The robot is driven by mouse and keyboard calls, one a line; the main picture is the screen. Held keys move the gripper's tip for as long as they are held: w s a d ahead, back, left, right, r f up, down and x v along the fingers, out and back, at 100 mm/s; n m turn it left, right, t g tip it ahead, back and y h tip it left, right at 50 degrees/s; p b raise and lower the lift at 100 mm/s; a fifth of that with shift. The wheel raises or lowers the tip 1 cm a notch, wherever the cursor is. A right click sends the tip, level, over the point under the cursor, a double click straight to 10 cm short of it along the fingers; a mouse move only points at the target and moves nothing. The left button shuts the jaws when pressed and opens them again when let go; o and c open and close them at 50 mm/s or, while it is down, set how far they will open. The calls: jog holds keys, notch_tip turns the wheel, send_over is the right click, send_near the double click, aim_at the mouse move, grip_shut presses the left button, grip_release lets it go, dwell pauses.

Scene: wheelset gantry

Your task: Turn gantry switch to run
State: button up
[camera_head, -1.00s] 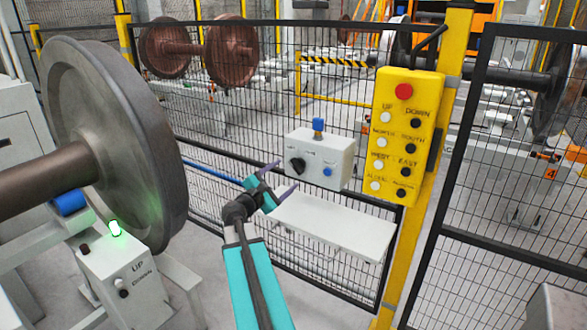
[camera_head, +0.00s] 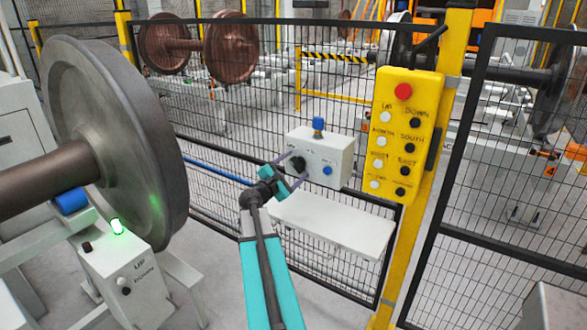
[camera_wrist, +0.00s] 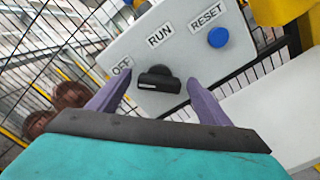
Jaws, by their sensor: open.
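The gantry switch (camera_wrist: 158,80) is a black rotary knob on a pale grey control box (camera_head: 337,152). In the wrist view its labels read OFF at the left, RUN in the middle and RESET above a blue button (camera_wrist: 218,37). The knob's bar lies roughly crosswise in that view; which label it points to is hard to tell. In the head view the switch (camera_head: 298,163) is partly behind my gripper. My gripper (camera_head: 292,168) is open, its purple fingers spread either side of the knob. In the wrist view the gripper (camera_wrist: 155,100) shows a gap between each finger and the knob.
A yellow pendant (camera_head: 405,135) with several buttons hangs on a yellow post to the right. A white shelf (camera_head: 335,225) lies below the box, against the mesh fence (camera_head: 230,120). A large wheelset (camera_head: 110,140) and an UP/DOWN box (camera_head: 125,275) stand at the left.

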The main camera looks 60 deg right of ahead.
jog(key=c, duration=0.9)
jog(key=shift+a, duration=0.35)
jog(key=shift+c, duration=0.7)
jog(key=shift+d, duration=0.25)
